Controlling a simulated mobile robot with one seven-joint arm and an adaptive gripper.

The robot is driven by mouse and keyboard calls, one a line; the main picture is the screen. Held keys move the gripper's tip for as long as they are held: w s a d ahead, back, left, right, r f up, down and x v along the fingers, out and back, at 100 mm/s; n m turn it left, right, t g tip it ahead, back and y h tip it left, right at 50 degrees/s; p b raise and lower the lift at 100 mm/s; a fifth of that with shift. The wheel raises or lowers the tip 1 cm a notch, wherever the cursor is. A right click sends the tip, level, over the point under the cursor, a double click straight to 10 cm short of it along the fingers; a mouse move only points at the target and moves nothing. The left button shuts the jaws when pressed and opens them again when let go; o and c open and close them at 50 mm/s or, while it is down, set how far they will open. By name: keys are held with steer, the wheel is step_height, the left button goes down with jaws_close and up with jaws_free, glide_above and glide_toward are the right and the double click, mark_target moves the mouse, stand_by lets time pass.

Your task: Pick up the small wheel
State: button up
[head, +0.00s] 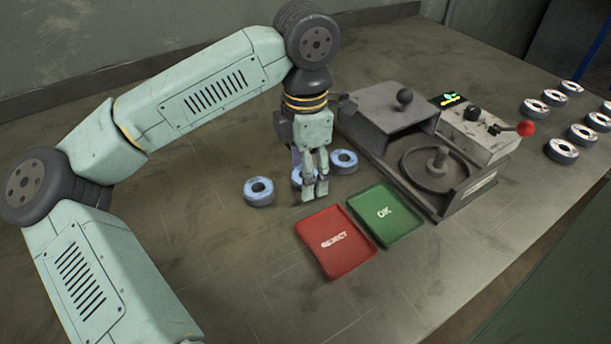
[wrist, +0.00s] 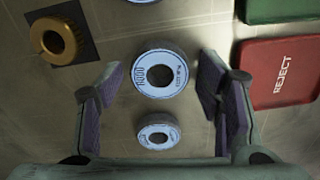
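In the wrist view a small pale-blue wheel (wrist: 158,132) with a dark centre hole lies flat at the bottom middle. A larger pale-blue wheel (wrist: 160,75) lies just above it. In the head view the small wheel appears to be the left one (head: 259,191); the wheel behind my gripper is partly hidden. My gripper (head: 315,194) points down over the bench beside these wheels. In the wrist view its fingers (wrist: 160,97) are spread wide, with the larger wheel between their tips and nothing held.
A red REJECT tray (head: 334,243) and a green OK tray (head: 384,214) lie in front of my gripper. A grey machine (head: 455,200) stands to the right, with several wheels (head: 562,151) beyond. A brass ring (wrist: 58,40) sits on a dark square. The left bench is clear.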

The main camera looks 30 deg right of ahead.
steer(key=c, duration=1)
steer(key=shift+r, duration=0.1)
step_height(320, 180, up, 18)
steer(key=shift+f+b, duration=0.1)
steer(key=shift+b, duration=0.6)
steer(key=shift+d, duration=0.1)
